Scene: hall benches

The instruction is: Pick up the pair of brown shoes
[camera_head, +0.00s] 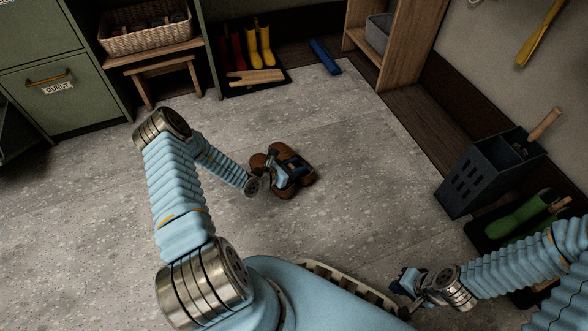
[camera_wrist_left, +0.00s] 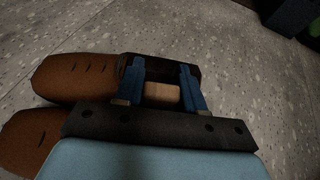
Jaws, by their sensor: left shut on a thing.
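The pair of brown shoes (camera_head: 259,161) is in the middle of the floor in the head view, side by side. In the left wrist view the rounded brown ends of one shoe (camera_wrist_left: 72,78) and the other (camera_wrist_left: 27,140) show at the left. My left gripper (camera_head: 291,166) is over the pair, its blue fingers (camera_wrist_left: 162,80) shut on the shoes, with a tan part showing between them. The gripper hides much of the shoes; I cannot tell whether they touch the floor. My right gripper (camera_head: 406,282) is at the lower right, away from the shoes; its jaw opening is unclear.
Grey floor (camera_head: 110,230) is clear around the shoes. Yellow boots (camera_head: 260,45) and red boots stand on a dark tray at the back. A dark slotted bin (camera_head: 480,175) and green boots (camera_head: 520,216) are at the right. A wooden stool (camera_head: 165,75) is at the back left.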

